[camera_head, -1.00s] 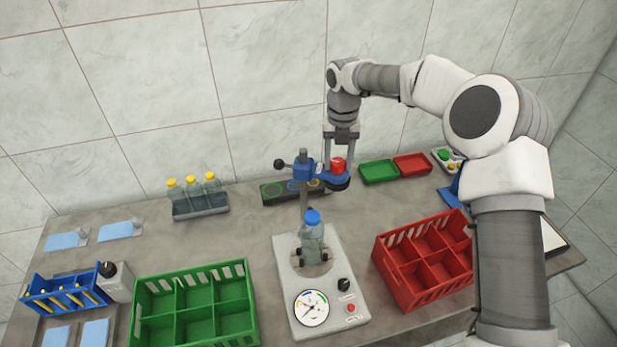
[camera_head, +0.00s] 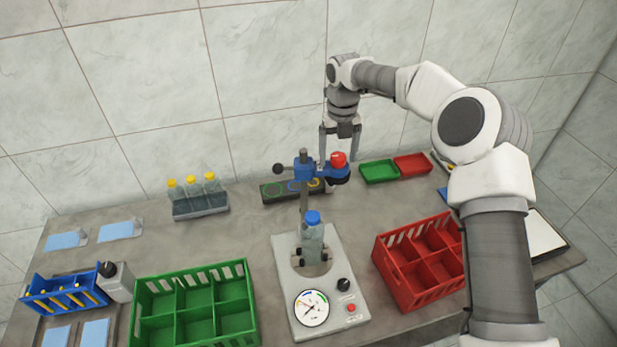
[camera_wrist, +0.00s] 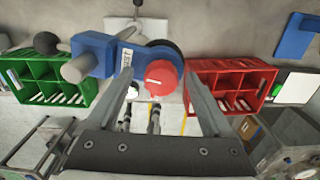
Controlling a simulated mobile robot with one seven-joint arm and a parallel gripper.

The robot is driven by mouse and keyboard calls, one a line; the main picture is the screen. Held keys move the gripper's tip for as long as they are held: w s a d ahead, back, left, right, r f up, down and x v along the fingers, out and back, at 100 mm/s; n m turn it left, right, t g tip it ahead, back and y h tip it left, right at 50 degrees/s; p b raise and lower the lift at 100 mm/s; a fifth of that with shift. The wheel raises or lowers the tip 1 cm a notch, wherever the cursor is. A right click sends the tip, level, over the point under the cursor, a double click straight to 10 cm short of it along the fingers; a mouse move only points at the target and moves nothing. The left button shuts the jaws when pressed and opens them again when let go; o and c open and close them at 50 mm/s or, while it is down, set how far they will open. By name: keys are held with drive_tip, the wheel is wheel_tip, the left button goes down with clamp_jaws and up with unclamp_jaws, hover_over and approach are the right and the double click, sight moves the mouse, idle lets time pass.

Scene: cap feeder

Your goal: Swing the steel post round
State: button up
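The steel post (camera_head: 304,207) stands upright at the rear of the grey bench device. It carries a blue head (camera_head: 304,170) with a black-knobbed handle (camera_head: 279,168) to the left and a blue arm to the right. A red knob (camera_head: 338,159) tops that arm; it also shows in the wrist view (camera_wrist: 161,78). My gripper (camera_head: 339,163) is at the red knob, fingers spread. In the wrist view the knob lies between the open fingers (camera_wrist: 158,75), with a gap on each side. A blue-capped bottle (camera_head: 312,240) stands in the device in front of the post.
Behind the post lies a dark tray with coloured rings (camera_head: 283,197). Yellow-capped bottles (camera_head: 192,186) stand in a rack at the left. Green (camera_head: 240,268) and red (camera_head: 381,262) crates flank the device. Small green (camera_head: 365,181) and red (camera_head: 425,172) trays lie at the back right.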

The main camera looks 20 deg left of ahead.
drive_tip(key=shift+r, duration=3)
